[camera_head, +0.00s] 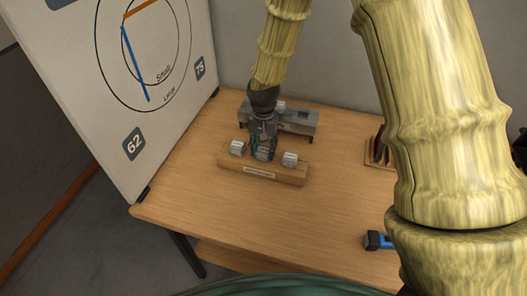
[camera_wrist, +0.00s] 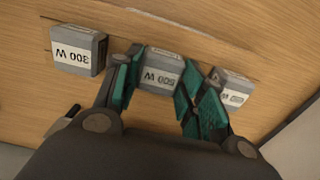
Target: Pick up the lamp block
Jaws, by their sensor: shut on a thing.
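Three grey lamp blocks sit in a row on a wooden holder (camera_head: 283,176) on the table. In the wrist view they are a block marked 300 W (camera_wrist: 78,48), a middle block marked 500 W (camera_wrist: 158,68) and a third block (camera_wrist: 234,90) whose label is hard to read. My gripper (camera_wrist: 158,88) has its teal fingers on either side of the middle block, shut on it. In the head view my gripper (camera_head: 263,150) points down at the holder's middle, between the left block (camera_head: 237,147) and the right block (camera_head: 290,159). It partly hides the middle block.
A grey box-like device (camera_head: 298,120) stands just behind the holder. A wooden rack with dark items (camera_head: 378,152) is at the right. A blue and black tool (camera_head: 377,240) lies near the front. A large white board (camera_head: 125,80) stands at the left edge. The table's front left is clear.

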